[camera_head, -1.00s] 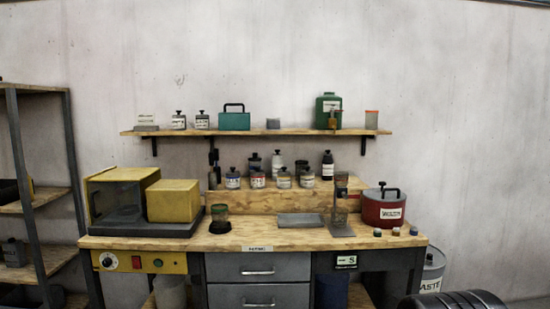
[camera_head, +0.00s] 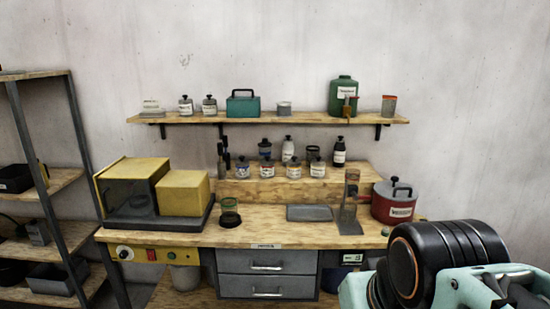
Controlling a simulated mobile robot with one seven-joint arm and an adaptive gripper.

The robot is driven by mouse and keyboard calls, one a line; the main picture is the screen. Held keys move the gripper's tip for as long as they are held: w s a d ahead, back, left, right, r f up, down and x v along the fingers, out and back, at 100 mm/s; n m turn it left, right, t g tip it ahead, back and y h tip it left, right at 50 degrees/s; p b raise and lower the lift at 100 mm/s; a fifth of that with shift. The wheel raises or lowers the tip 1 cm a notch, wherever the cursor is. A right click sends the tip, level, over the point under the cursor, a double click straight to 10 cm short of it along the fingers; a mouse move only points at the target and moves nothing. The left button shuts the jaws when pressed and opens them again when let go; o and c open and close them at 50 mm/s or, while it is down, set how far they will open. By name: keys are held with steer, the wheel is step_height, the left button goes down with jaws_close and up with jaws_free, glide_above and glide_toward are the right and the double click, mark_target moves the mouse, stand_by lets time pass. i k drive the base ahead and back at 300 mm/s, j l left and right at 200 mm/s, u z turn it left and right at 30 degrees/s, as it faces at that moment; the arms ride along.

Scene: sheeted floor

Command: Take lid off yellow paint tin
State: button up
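A row of small labelled tins with dark lids stands on the wooden riser at the back of the bench. The third from the left (camera_head: 294,170) has a label that looks partly yellowish, but I cannot tell for sure that it is the yellow paint tin. Its lid looks on. The tins beside it have blue (camera_head: 242,169) and red (camera_head: 267,169) on their labels. My arm, black and pale teal, fills the lower right corner, far in front of the tins. Dark linkage at its right may be part of my gripper; no fingertips can be made out.
A yellow box-like machine (camera_head: 183,192) stands on the bench's left, a red pot (camera_head: 392,204) on its right. A grey tray (camera_head: 309,213) and a grey stand (camera_head: 349,213) are in the middle. A shelf (camera_head: 270,119) with bottles hangs above. Metal racking (camera_head: 45,170) is at left.

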mark_target(294, 160)
steer(key=i+l+u, duration=0.15)
steer(key=i, duration=0.35)
steer(key=i+l+u, duration=0.2)
steer(key=i, duration=0.3)
